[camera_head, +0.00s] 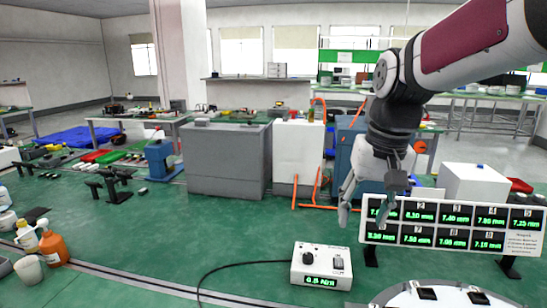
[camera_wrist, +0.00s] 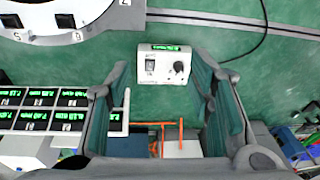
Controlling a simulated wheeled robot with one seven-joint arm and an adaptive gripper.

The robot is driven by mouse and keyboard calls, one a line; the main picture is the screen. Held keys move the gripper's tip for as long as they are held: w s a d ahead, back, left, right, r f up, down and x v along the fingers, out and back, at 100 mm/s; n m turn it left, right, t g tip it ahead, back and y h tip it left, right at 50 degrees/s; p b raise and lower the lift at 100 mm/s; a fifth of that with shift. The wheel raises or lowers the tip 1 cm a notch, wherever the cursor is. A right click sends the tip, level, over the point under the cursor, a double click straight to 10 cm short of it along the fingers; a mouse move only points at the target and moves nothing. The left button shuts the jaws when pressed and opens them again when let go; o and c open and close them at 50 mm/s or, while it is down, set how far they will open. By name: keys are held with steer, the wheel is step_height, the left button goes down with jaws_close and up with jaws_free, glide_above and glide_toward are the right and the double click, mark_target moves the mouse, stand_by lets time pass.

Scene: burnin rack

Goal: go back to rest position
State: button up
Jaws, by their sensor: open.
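My gripper (camera_head: 368,203) hangs from the raised arm at the right of the head view, pointing down. Its fingers are spread apart with nothing between them. In the wrist view the open gripper (camera_wrist: 160,75) frames a small white meter box. That meter box (camera_head: 321,258), with a black knob, a switch and a green display, sits on the green surface below and left of my gripper. It also shows in the wrist view (camera_wrist: 164,66).
A panel of green-lit displays (camera_head: 451,243) stands just behind and right of my gripper. A round white disc with dark sockets (camera_head: 398,297) lies at the front right. A grey cabinet (camera_head: 226,158) stands behind. A black cable (camera_head: 230,266) crosses the green surface at the left.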

steer(key=s+d+f+t, duration=0.1)
steer(key=s, duration=1)
steer(key=s+d+n+t+p, duration=0.1)
steer(key=s+d, duration=0.1)
steer(key=s, duration=0.8)
steer(key=shift+s+f+h, duration=0.35)
steer(key=shift+s+h, duration=0.05)
